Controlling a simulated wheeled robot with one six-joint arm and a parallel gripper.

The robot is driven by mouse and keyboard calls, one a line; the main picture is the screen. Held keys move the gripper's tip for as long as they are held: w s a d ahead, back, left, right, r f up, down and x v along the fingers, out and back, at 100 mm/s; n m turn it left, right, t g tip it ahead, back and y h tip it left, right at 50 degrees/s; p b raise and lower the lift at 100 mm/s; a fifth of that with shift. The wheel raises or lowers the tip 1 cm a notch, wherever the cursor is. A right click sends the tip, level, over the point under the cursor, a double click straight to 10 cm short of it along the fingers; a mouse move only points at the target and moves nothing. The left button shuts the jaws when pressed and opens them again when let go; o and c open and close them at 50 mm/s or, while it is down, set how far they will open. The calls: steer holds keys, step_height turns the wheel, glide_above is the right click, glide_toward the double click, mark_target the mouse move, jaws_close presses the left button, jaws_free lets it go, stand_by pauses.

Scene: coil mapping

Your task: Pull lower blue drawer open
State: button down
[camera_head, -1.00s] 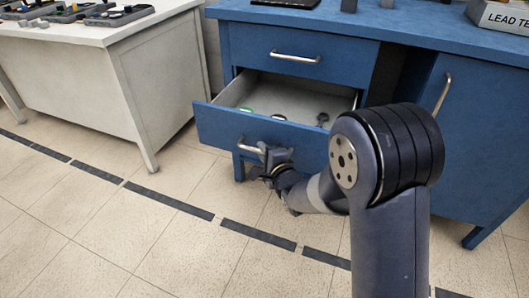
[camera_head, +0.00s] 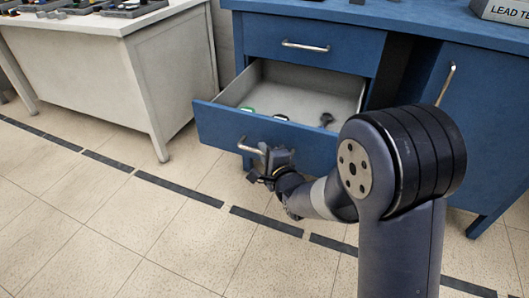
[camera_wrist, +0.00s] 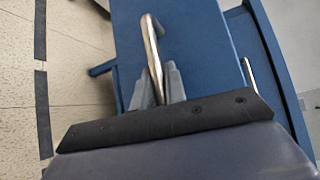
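The lower blue drawer (camera_head: 215,122) stands well out of the blue cabinet, its grey interior (camera_head: 300,88) showing. Its bar-shaped metal handle (camera_head: 250,147) is on the front panel. My gripper (camera_head: 272,158) is at the right part of this handle, partly hidden by my own wrist. In the wrist view, the two grey fingers of my gripper (camera_wrist: 158,86) lie close on either side of the handle (camera_wrist: 152,45), closed around it. A few small items lie in the drawer: a green one (camera_head: 247,110), a bluish one (camera_head: 281,117) and a dark one (camera_head: 326,119).
The upper blue drawer (camera_head: 350,55) is shut. A cabinet door (camera_head: 480,110) with a vertical handle is at the right. A white bench (camera_head: 130,70) with trays stands at the left. Tiled floor (camera_head: 110,220) with a dark dashed line is clear in front.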

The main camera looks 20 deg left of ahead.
steer(key=c, duration=1.5)
jaws_free()
steer(key=shift+o, duration=0.2)
steer(key=p+v, duration=0.2)
steer(key=v, duration=0.8)
steer(key=shift+s+d, duration=0.25)
steer(key=shift+s, duration=0.05)
steer(key=b+x, duration=0.2)
steer(key=x, duration=0.9)
steer(key=shift+w+d+r, duration=0.1)
steer(key=shift+w, duration=0.35)
steer(key=shift+s, duration=0.1)
